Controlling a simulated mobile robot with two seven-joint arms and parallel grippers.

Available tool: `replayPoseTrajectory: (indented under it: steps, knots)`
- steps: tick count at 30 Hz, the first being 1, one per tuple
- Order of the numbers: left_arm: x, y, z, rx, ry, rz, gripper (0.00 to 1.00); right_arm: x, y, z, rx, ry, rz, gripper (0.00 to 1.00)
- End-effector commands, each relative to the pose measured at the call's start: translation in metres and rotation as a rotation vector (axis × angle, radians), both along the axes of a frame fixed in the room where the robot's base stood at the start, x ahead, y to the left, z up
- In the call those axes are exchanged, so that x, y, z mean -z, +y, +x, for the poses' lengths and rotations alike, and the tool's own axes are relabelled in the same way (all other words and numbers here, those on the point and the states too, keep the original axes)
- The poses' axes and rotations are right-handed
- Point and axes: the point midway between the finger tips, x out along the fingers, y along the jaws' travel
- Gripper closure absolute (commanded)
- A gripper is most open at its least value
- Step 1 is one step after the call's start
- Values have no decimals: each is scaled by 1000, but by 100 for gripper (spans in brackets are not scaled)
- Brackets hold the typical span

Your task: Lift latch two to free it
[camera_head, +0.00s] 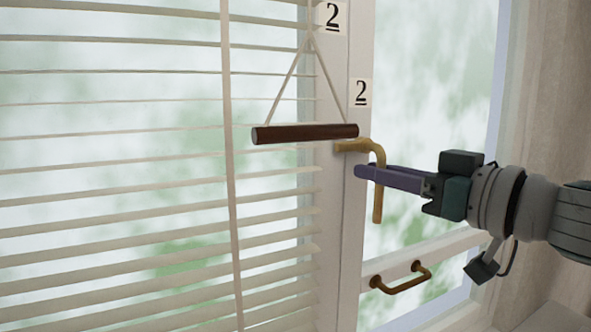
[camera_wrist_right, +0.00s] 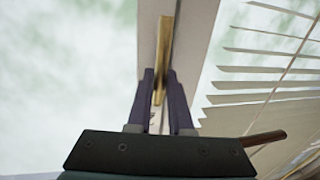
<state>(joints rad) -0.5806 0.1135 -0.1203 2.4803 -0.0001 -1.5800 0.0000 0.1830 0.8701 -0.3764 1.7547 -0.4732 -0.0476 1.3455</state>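Latch two is a brass, L-shaped handle (camera_head: 378,208) on the white window frame, beside a label "2" (camera_head: 360,93). Its short arm runs sideways at the top and its long arm hangs down. My right gripper (camera_head: 372,176) reaches in from the right, with its purple fingers across the hanging arm. In the right wrist view the brass handle (camera_wrist_right: 164,50) stands between the two fingers (camera_wrist_right: 160,76). The fingers are apart, with a small gap beside the handle on the left. Part of the handle is hidden behind a finger. My left gripper is not in view.
A dark wooden bar (camera_head: 305,133) hangs on cords close to the left of the latch. White blinds (camera_head: 120,200) cover the left window. A second brass handle (camera_head: 402,280) sits below the latch on the lower rail. The window glass lies behind my gripper.

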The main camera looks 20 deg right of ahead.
Motion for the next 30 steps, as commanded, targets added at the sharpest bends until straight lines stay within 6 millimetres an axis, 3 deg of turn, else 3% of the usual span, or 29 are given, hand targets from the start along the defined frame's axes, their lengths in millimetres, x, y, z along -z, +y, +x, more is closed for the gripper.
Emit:
replayPoseTrajectory:
  steps: [5, 30]
  knots:
    - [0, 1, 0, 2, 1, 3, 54, 0, 0, 0, 0, 0, 0, 100]
    - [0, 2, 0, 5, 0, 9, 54, 0, 0, 0, 0, 0, 0, 100]
